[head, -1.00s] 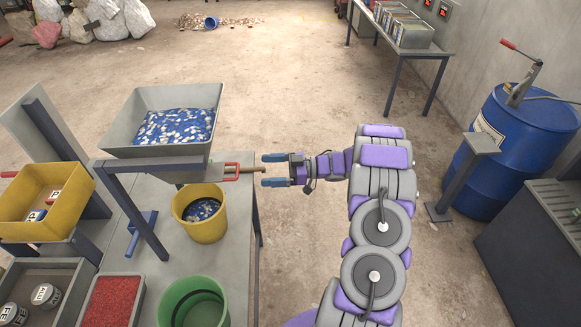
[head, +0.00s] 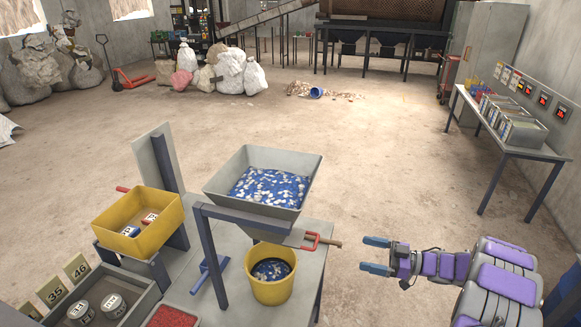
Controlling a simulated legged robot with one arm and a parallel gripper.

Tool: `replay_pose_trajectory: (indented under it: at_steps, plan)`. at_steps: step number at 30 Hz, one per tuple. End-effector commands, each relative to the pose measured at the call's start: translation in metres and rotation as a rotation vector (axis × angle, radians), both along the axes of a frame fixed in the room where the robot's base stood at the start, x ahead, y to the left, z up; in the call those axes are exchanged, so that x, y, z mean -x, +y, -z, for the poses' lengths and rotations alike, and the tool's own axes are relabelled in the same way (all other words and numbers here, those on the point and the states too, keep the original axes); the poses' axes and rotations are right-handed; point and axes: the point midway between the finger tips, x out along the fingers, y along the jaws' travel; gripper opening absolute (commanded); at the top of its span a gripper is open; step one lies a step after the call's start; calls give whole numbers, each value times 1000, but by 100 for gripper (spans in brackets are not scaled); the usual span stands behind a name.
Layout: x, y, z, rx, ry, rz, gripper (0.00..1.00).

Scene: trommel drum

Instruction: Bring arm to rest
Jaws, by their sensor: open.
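My gripper (head: 378,255) is open and empty in the head view, at the lower right. My purple and grey arm runs from the gripper to the lower right corner. The hopper holds blue and white pieces. A yellow bucket (head: 277,291) with similar pieces stands below it.
A grey table (head: 302,290) carries the hopper stand, a yellow bin (head: 150,242) and a grey tray (head: 60,316). A side table (head: 530,152) with several boxes stands at the right wall. A blue bucket (head: 316,93) lies among spilled pieces.

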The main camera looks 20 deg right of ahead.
Motion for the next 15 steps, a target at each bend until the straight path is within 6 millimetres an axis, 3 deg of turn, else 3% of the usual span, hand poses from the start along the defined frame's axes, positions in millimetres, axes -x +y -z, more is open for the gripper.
replay_pose_trajectory:
  at_steps: [5, 10, 15]
  plan:
    - [-16, 0, -5, 45, -2, 40, 95]
    - [-74, -8, -27, 220, -9, 212, 95]
    - [-128, -23, -64, 410, 0, 446, 95]
